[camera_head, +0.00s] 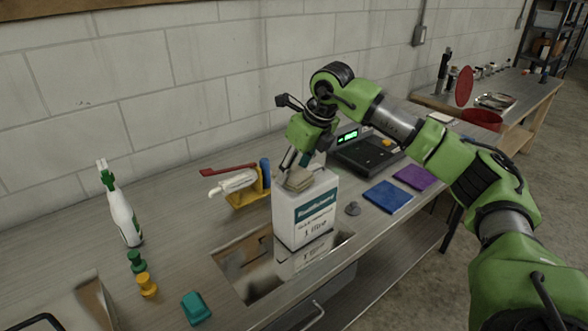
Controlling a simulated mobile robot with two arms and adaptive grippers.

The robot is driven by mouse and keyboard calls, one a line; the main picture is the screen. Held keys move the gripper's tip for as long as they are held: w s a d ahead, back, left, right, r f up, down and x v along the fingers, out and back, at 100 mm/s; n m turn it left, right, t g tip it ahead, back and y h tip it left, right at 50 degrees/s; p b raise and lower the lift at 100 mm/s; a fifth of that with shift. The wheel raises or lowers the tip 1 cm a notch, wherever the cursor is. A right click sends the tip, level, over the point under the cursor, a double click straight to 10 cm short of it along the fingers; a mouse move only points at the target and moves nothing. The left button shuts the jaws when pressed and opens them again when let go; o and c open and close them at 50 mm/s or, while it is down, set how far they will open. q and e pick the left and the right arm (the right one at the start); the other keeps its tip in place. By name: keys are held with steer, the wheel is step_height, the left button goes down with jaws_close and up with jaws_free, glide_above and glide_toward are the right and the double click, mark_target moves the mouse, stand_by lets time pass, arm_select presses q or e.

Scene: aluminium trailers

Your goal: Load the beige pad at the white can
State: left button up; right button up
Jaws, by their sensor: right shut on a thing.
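The white can (304,217) stands upright on the bench, with a teal and white label on its front. A beige pad (299,180) is at the can's top, under my right gripper. My right gripper (295,164) points down over the can and is shut on the beige pad. Whether the pad rests on the can's top or is held just above it cannot be told. My left gripper is not in view.
A spray bottle (122,210), green and yellow weights and a teal block (196,308) are at left. A yellow holder (250,195) stands behind the can. A blue cloth (388,196), a purple cloth (416,177) and a scale (365,152) are right.

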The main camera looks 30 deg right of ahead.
mark_target(294, 171)
stand_by(0.5)
steer(key=shift+r+p, duration=2.65)
steer(key=shift+r, duration=0.8)
